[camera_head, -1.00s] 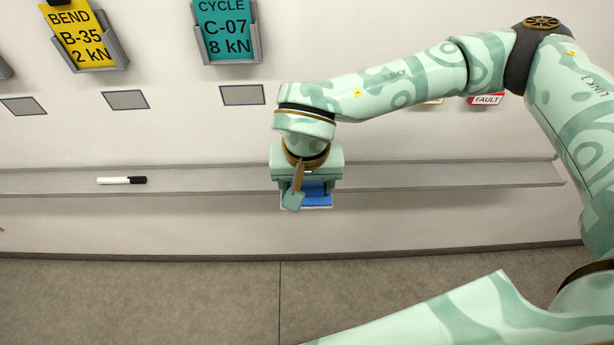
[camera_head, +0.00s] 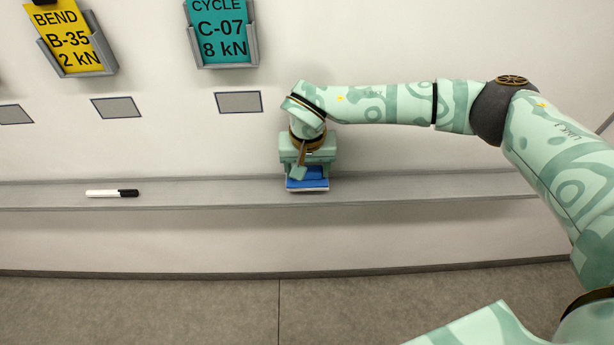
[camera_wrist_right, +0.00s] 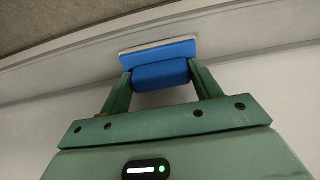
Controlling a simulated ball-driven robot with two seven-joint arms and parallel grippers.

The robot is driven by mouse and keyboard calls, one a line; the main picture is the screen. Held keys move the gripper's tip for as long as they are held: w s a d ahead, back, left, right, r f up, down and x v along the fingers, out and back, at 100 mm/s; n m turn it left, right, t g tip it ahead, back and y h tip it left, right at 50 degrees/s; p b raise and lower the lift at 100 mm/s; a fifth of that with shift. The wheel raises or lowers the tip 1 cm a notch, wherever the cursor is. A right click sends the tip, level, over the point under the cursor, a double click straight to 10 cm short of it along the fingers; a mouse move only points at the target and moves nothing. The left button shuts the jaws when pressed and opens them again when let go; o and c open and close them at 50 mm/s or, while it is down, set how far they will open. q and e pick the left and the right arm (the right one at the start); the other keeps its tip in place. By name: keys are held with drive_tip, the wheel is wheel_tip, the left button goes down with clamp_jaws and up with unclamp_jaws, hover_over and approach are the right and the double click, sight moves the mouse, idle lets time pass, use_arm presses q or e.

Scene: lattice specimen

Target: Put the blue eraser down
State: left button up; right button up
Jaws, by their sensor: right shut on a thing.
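The blue eraser (camera_head: 309,183) has a blue body and a pale layer along its lower side. My right gripper (camera_head: 307,172) is shut on it, with the arm reaching in from the right. In the head view the eraser overlaps the grey ledge on the wall; I cannot tell whether it touches the ledge. In the right wrist view the eraser (camera_wrist_right: 160,65) sits between the two green fingers of the gripper (camera_wrist_right: 161,80), with its pale side facing away from the palm. My left gripper is not in view.
The long grey ledge (camera_head: 220,192) runs along the wall. A white marker with a black cap (camera_head: 112,193) lies on it at the left. The ledge between marker and eraser is clear. Yellow (camera_head: 70,38) and teal (camera_head: 222,32) cards hang in holders above.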

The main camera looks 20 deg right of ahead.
sight(307, 177)
drive_tip(key=shift+w+f, duration=0.15)
drive_tip(key=shift+f, duration=1.4)
drive_tip(key=shift+f, duration=0.1)
drive_tip(key=o, duration=1)
drive_tip(key=shift+c, duration=0.2)
